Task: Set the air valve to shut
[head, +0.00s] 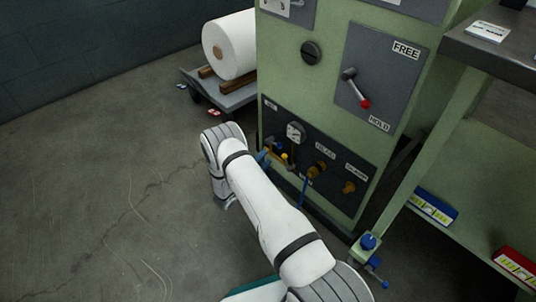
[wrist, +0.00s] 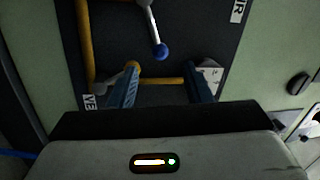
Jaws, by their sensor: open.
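The air valve's lever is a grey arm with a blue ball knob (wrist: 161,51), in front of a dark panel (wrist: 203,40) in the wrist view. A white label (wrist: 237,11) ending in "IR" is beside it, partly cut off. My gripper (wrist: 162,88) is open, and its two blue fingers stand apart with nothing held between them. The knob is just beyond the gap between the fingertips, apart from both. In the head view my gripper (head: 267,156) is at the left part of the lower dark panel (head: 333,187), and my arm partly hides this area.
A yellow pipe (wrist: 84,45) runs down and across behind the fingers. A gauge (head: 296,132) and brass fittings (head: 317,169) are on the panel. Above is a red-knobbed lever (head: 356,91) marked FREE and HOLD. A white roll (head: 232,45) sits on a cart. Floor at left is clear.

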